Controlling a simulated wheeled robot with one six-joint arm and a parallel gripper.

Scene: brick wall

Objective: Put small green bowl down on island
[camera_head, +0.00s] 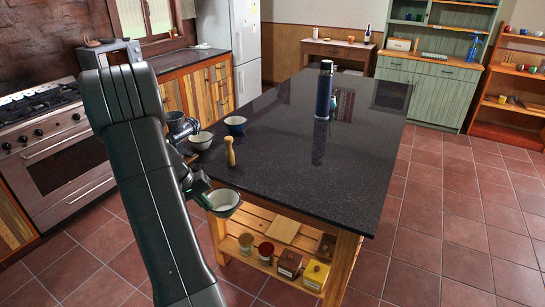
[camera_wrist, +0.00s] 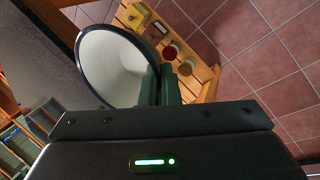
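A small bowl (camera_head: 223,204) with a pale inside and a green outside is at the near left corner of the dark-topped island (camera_head: 290,150). In the head view it overlaps the countertop edge, at about its height. My gripper (camera_head: 204,194) is shut on its rim, and the bowl is tilted. In the wrist view the bowl (camera_wrist: 108,68) fills the upper left, and the fingers (camera_wrist: 161,86) pinch its right rim. The dark countertop shows to its left and the lower shelf to its right. The bowl's underside is mostly hidden.
A blue flask (camera_head: 324,90) stands further back. The near right countertop is clear. Jars (camera_head: 266,250) sit on the lower shelf.

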